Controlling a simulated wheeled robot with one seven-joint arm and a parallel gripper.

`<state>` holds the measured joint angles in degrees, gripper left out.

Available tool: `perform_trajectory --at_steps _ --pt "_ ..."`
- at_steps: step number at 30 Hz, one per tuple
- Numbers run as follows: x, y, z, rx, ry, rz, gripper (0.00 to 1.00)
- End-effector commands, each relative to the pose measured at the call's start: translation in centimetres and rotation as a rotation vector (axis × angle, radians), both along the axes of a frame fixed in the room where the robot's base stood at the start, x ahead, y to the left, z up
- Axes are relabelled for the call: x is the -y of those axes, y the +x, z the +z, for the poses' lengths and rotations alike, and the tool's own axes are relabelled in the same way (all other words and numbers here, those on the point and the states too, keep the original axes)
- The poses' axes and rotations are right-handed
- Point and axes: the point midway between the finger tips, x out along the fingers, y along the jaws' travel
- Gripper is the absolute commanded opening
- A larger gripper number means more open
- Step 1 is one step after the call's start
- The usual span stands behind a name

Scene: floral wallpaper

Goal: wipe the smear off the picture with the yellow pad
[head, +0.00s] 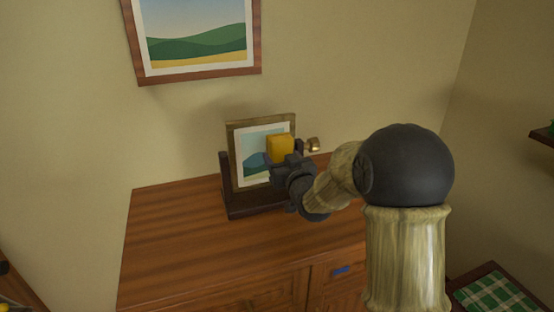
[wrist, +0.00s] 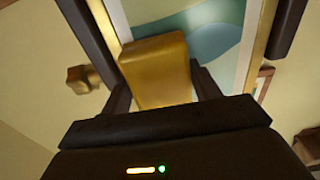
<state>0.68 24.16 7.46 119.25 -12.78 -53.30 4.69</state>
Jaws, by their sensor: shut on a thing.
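The yellow pad (head: 280,148) is held in my gripper (head: 278,165) in front of the picture (head: 240,150). In the wrist view the pad (wrist: 158,70) sits between the two dark fingers of my gripper (wrist: 165,95), which are shut on it. The framed picture (wrist: 236,28) is right behind the pad, and I cannot tell whether they touch. It stands in a dark stand (head: 228,205) on the wooden cabinet. The pad and gripper cover the picture's right part. No smear can be made out on the visible part.
The cabinet top (head: 170,230) is bare left of the stand. Another landscape picture (head: 195,75) hangs on the wall above.

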Motion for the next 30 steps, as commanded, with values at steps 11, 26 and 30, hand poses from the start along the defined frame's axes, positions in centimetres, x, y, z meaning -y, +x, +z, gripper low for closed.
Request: perform_trajectory --at_steps 11,26,30 --pt "2.1 0.7 0.0 0.0 0.001 -0.003 0.43" --pt "2.2 0.9 0.0 0.0 0.001 -0.008 0.43" --pt "2.0 0.9 -0.1 0.0 0.001 -0.007 0.43"
